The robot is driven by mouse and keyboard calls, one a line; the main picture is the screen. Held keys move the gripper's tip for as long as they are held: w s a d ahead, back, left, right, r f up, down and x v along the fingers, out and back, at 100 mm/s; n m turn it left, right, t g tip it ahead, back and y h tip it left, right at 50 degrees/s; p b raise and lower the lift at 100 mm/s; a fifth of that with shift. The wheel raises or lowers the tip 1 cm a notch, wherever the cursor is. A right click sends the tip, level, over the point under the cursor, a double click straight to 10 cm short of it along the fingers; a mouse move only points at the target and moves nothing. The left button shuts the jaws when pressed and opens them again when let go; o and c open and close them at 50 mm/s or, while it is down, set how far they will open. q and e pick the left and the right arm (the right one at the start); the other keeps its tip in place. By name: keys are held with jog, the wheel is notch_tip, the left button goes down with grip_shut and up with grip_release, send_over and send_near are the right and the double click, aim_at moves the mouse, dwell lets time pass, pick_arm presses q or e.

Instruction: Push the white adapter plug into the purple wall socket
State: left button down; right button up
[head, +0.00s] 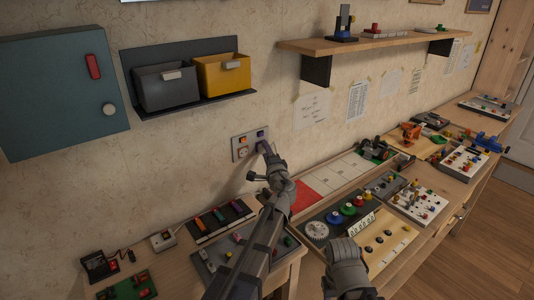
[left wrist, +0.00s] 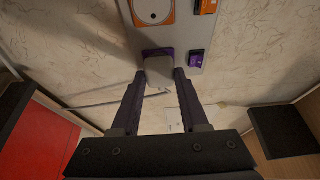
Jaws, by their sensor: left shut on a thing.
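The white adapter plug (left wrist: 159,73) shows as a pale grey-white block between the fingertips of my left gripper (left wrist: 160,78) in the left wrist view. My left gripper is shut on it. The purple wall socket (left wrist: 158,51) is directly behind the plug, with only its purple edge showing. The plug covers most of the socket, and I cannot tell how deep it sits. In the head view my left gripper (head: 264,149) is at the lower right of the wall plate, and it hides the plug. My right arm shows at the lower middle, but its fingers do not show.
The grey wall plate (head: 238,148) also carries an orange socket (left wrist: 153,11), an orange switch (left wrist: 205,6) and a purple switch (left wrist: 195,58). Below is a workbench crowded with boards and parts. A bin rack (head: 243,100) hangs upper left; a wooden shelf (head: 375,45) is upper right.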

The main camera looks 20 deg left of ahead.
pick_arm(q)
jog(key=shift+w+a, duration=0.2)
jog(key=shift+c, duration=1.7)
grip_release()
jog(key=shift+s, duration=0.1)
jog(key=v, duration=0.7)
jog(key=shift+s+d, duration=0.25)
